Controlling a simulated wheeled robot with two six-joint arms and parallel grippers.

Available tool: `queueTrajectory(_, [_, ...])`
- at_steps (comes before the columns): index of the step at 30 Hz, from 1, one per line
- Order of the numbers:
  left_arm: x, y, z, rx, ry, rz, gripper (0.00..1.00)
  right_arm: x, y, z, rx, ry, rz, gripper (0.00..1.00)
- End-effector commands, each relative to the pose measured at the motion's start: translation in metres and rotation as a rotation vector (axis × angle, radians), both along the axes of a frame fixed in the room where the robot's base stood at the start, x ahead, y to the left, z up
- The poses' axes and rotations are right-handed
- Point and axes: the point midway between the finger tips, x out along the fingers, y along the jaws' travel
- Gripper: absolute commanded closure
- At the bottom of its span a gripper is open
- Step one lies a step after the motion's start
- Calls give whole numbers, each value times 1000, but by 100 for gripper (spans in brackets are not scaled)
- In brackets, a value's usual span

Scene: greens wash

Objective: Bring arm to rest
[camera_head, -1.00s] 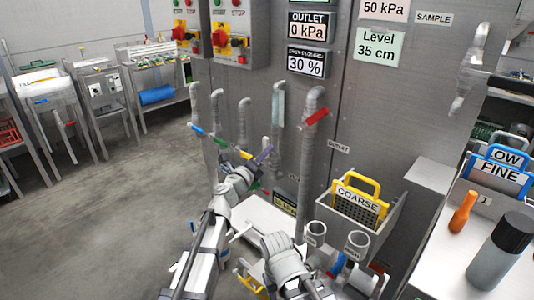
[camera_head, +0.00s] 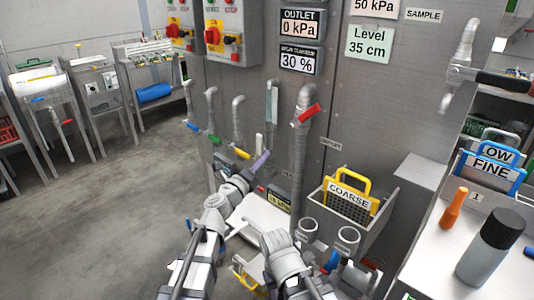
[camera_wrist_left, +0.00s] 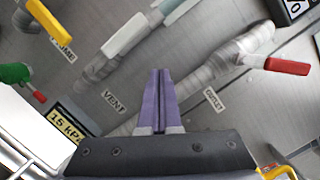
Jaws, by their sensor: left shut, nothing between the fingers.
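My left gripper (camera_head: 260,162) has slim purple fingers that are closed together and empty. It hangs in front of the grey panel's pipes, to the right of the yellow valve handle (camera_head: 241,153). In the left wrist view, the shut fingers (camera_wrist_left: 159,98) point at the panel, with the VENT label (camera_wrist_left: 115,101) to their left and the OUTLET label (camera_wrist_left: 213,100) to their right. The fingers appear apart from the pipes. My other arm shows at the bottom middle of the head view, but its fingers do not show.
The red valve handle (camera_head: 308,114) is on a pipe right of my left gripper. A COARSE basket (camera_head: 347,200) sits in a holder on the panel. A counter at the right bears an orange tool (camera_head: 454,208) and a dark-capped bottle (camera_head: 492,246). Open floor lies at the left.

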Motion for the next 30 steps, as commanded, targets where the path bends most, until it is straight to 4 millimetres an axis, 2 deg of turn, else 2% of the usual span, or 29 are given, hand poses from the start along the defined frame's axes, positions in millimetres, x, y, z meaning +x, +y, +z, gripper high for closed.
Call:
queueTrajectory(1, [-16, 8, 0, 0, -1, 2, 100, 0, 0, 0, 0, 0, 0, 50])
queueTrajectory(6, [-44, 25, 0, 2, -1, 2, 100, 0, 0, 0, 0, 0, 0, 50])
queueTrajectory(9, [-52, 31, 0, 0, 0, 1, 100, 0, 0, 0, 0, 0, 0, 50])
queueTrajectory(14, [-55, 32, 0, 4, -1, -1, 100, 0, 0, 0, 0, 0, 0, 50])
queueTrajectory(17, [-58, 28, -3, 84, -37, -14, 100, 0, 0, 0, 0, 0, 0, 50])
queueTrajectory(20, [-67, 18, -16, 319, -143, -57, 100, 0, 0, 0, 0, 0, 0, 50])
queueTrajectory(23, [-84, 6, -40, 683, -316, -146, 100, 0, 0, 0, 0, 0, 0, 50])
queueTrajectory(27, [-112, 1, -90, 1204, -595, -343, 100, 0, 0, 0, 0, 0, 0, 50])
queueTrajectory(30, [-132, 9, -128, 1534, -803, -534, 100, 0, 0, 0, 0, 0, 0, 50])
